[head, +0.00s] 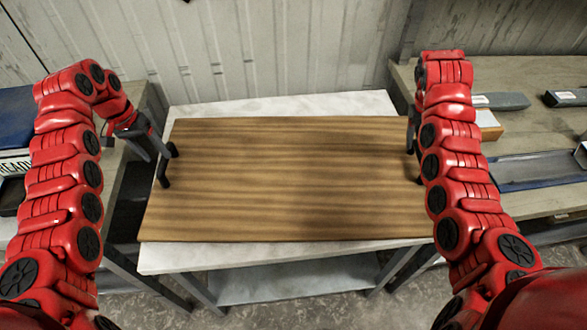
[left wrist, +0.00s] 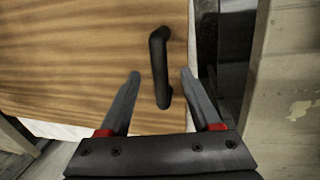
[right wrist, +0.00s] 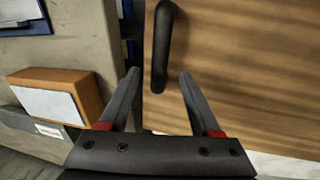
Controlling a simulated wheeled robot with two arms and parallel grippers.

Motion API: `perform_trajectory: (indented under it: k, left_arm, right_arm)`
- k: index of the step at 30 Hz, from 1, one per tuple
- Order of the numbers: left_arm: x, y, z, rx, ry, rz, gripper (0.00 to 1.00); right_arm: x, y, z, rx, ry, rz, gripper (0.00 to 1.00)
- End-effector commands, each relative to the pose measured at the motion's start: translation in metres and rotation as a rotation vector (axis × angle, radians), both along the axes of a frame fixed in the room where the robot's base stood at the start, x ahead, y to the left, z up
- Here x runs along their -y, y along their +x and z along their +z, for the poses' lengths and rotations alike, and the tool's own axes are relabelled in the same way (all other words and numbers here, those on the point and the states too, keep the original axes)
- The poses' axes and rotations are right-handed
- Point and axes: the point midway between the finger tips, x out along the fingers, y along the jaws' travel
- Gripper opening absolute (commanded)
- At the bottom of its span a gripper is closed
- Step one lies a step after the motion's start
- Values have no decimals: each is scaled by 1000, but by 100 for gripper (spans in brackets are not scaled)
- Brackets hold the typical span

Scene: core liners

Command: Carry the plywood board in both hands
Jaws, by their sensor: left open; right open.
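The plywood board (head: 290,185), brown with darker stripes, lies flat on a white-topped table. It has a black handle near each short edge. The left handle (head: 168,165) also shows in the left wrist view (left wrist: 159,65), and the right handle shows in the right wrist view (right wrist: 161,50). My left gripper (left wrist: 160,75) is open, its fingers on either side of the lower end of the left handle. My right gripper (right wrist: 158,75) is open, its fingers on either side of the right handle's lower end. In the head view my right arm partly hides the right handle.
The white table (head: 280,107) stands against a corrugated wall. A bench (head: 535,140) on the right holds grey trays and a small orange-and-white box (right wrist: 60,95). Another bench on the left bears a blue item (head: 18,120). Narrow gaps separate the table from both benches.

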Motion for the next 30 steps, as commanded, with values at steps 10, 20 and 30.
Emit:
perform_trajectory:
  k: [10,20,30]
  left_arm:
    - [9,0,-45,0,0,-1,64]
    - [10,0,-50,0,1,-1,64]
    - [10,0,-50,0,1,-1,14]
  right_arm:
    - [10,-1,-44,-3,0,-3,64]
    - [11,-1,-49,0,0,-1,64]
    - [11,-1,-49,0,0,-1,14]
